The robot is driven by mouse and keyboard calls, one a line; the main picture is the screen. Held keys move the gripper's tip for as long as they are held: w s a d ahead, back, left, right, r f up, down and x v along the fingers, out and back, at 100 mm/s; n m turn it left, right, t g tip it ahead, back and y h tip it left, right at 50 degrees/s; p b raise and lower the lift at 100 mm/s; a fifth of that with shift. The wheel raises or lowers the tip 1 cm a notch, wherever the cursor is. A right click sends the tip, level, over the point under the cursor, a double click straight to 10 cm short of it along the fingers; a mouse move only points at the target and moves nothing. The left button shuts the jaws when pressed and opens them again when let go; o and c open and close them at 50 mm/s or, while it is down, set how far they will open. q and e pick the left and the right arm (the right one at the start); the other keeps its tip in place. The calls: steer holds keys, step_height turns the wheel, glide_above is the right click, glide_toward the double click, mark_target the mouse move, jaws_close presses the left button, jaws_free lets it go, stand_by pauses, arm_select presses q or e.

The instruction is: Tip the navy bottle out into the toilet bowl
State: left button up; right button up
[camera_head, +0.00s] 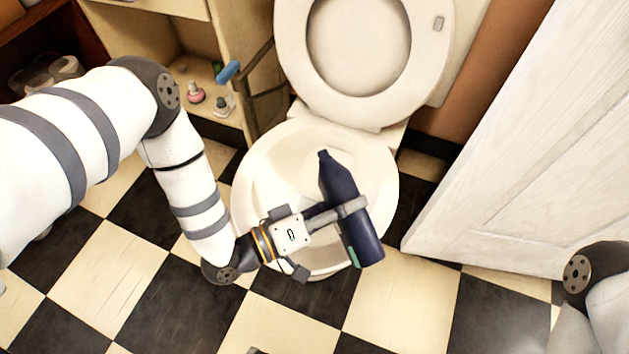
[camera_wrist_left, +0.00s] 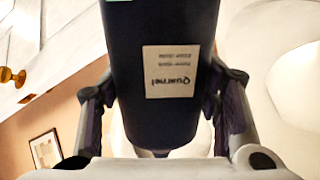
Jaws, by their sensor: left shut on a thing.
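The navy bottle (camera_head: 349,215) is in my left gripper (camera_head: 338,215), over the front right part of the toilet bowl (camera_head: 263,170) in the head view. Its narrow neck points to the back of the bowl and its wide base to the front right. The bottle looks tilted; I cannot tell how steeply. In the left wrist view the bottle (camera_wrist_left: 160,30) fills the middle, with a pale label and one finger on each side. The bowl is open, with its seat and lid (camera_head: 290,50) raised. No liquid is visible leaving the bottle. My right gripper is not in view.
A shelf unit (camera_head: 225,40) with small bottles (camera_head: 195,93) and a blue item (camera_head: 228,72) stands left of the toilet. A white door (camera_head: 520,150) is on the right. The checkered floor (camera_head: 400,310) in front is clear.

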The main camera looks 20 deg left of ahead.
arm_select(q)
steer(key=shift+s+d+f+n, duration=0.15)
steer(key=shift+f+n, duration=0.65)
steer(key=shift+n, duration=0.1)
stand_by(0.6)
steer(key=shift+w+a+f+n, duration=0.15)
steer(key=shift+f+n, duration=0.2)
steer(key=shift+n, duration=0.1)
steer(key=shift+w+a+f+n, duration=0.15)
steer(key=shift+f+n, duration=0.15)
steer(key=shift+n, duration=0.15)
stand_by(0.4)
steer(key=shift+r+n, duration=0.1)
steer(key=shift+n, duration=1.5)
stand_by(1.3)
steer(key=shift+w+a+r+n, duration=0.2)
steer(key=shift+r+n, duration=0.35)
steer(key=shift+n, duration=0.05)
steer(key=shift+w+a+r+n, duration=0.15)
steer(key=shift+r+n, duration=0.35)
steer(key=shift+n, duration=0.1)
stand_by(1.1)
